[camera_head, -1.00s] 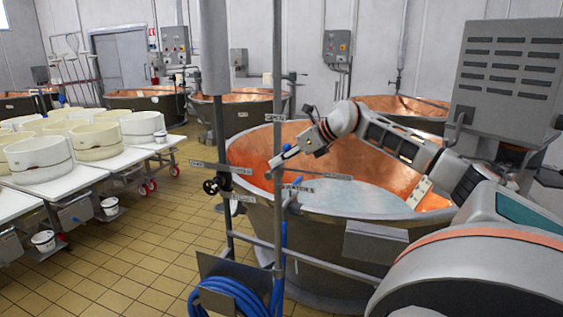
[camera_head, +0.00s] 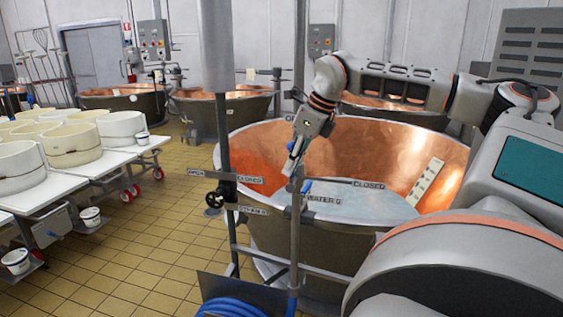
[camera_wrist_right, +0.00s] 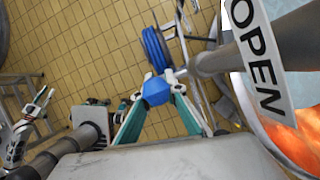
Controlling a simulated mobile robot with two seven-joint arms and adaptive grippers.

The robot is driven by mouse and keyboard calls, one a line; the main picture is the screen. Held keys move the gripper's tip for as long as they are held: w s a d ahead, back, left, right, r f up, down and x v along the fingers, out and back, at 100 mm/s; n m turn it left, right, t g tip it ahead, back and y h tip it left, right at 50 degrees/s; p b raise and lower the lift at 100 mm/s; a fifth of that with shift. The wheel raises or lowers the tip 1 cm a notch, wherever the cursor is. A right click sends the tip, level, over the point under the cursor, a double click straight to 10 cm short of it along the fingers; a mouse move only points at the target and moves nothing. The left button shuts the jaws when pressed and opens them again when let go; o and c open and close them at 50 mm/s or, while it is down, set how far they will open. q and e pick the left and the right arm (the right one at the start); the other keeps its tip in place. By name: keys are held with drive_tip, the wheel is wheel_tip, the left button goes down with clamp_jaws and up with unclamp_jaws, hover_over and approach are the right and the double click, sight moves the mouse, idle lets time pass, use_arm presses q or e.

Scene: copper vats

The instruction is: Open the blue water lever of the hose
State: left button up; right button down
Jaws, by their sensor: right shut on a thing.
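The blue water lever (camera_head: 306,187) is on the upright pipe (camera_head: 296,225) in front of the near copper vat (camera_head: 400,150). My right gripper (camera_head: 293,165) points down at it from above. In the right wrist view, its teal-padded fingers (camera_wrist_right: 158,102) are shut on the blue lever head (camera_wrist_right: 155,90), one finger on each side. An OPEN label (camera_wrist_right: 258,55) is close by on the right of that view. CLOSED (camera_head: 368,185) and WATER (camera_head: 323,200) labels show in the head view. What seems to be my left gripper (camera_wrist_right: 40,105) is small at the wrist view's left; its jaws are unclear.
The blue hose (camera_head: 232,307) hangs coiled low near the pipe. A second pipe (camera_head: 225,140) with a black valve wheel (camera_head: 221,194) stands to the left. White tables (camera_head: 110,150) with cheese moulds are farther left. Tiled floor (camera_head: 150,240) between is clear.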

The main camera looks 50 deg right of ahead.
drive_tip(key=shift+w, duration=0.1)
idle(0.4)
drive_tip(key=c, duration=2.1)
unclamp_jaws()
drive_tip(key=shift+a, duration=0.1)
drive_tip(key=v, duration=1.2)
drive_tip(key=shift+w, duration=0.1)
